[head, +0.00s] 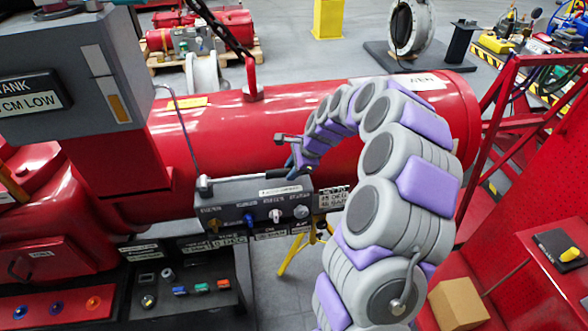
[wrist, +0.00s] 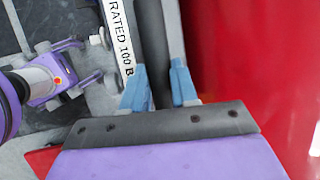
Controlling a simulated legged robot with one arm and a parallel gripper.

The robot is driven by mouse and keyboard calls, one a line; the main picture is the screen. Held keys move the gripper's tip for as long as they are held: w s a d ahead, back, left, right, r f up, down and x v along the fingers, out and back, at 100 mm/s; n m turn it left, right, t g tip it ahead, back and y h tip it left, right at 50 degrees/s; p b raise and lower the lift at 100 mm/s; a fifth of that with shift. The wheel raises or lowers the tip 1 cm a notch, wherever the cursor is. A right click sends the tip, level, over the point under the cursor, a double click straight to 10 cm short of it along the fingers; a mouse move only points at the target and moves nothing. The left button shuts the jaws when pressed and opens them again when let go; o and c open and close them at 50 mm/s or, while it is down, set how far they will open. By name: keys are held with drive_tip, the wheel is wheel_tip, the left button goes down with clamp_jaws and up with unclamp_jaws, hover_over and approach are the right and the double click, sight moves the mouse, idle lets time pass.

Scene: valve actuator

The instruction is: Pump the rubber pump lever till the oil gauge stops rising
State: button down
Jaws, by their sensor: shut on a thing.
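In the wrist view, a dark bar, which looks like the rubber pump lever (wrist: 153,45), runs up between the blue-based fingers of my gripper (wrist: 160,85). My gripper is shut on it. In the head view, my gripper (head: 297,158) is small and partly hidden by my arm, just above the dark control box and in front of the red tank. The oil gauge (head: 108,85) is a slanted strip on the grey housing at upper left. Its lower part is orange and its upper part is pale.
The control box (head: 255,203) carries several knobs below my gripper. The large red tank (head: 225,135) lies behind it. A red frame (head: 505,130) stands at the right, with a cardboard box (head: 459,303) near its foot. Open grey floor shows beyond the tank.

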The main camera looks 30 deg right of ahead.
drive_tip(key=shift+r+p, duration=0.35)
drive_tip(key=shift+p, duration=0.1)
drive_tip(key=w+a+r+g+h+p, duration=0.1)
drive_tip(key=a+r+h+p, duration=0.2)
drive_tip(key=r+h+p, duration=0.2)
wheel_tip(320, 180, up, 6)
drive_tip(key=p, duration=0.3)
drive_tip(key=shift+n+g, duration=0.3)
drive_tip(key=shift+n, duration=0.1)
drive_tip(key=c, duration=0.9)
unclamp_jaws()
drive_tip(key=shift+o, duration=0.2)
drive_tip(key=shift+r, duration=0.1)
